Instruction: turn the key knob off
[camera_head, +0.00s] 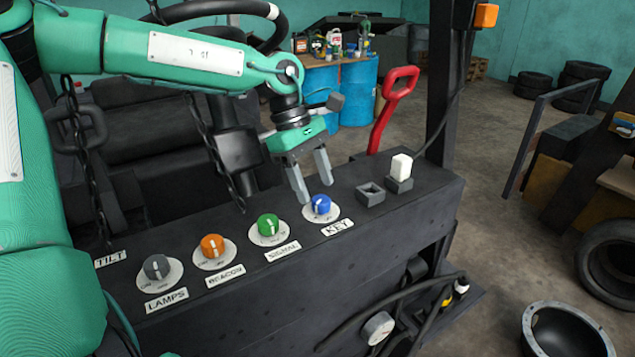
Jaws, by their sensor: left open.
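The blue key knob (321,204) sits on a round white dial on top of the dark panel, behind the label KEY (338,228). A pale line shows on the knob; the dial's lettering is too small to read. My left gripper (313,189) is open and points down, just above and behind the knob. One finger is at the knob's left and the other at its back right. The fingers look empty, and I cannot tell whether either touches the knob. My right gripper is not in view.
Green signal (268,224), orange beacon (212,245) and grey lamps (157,267) knobs stand in a row to the left. A steering wheel (225,10) is behind my arm.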

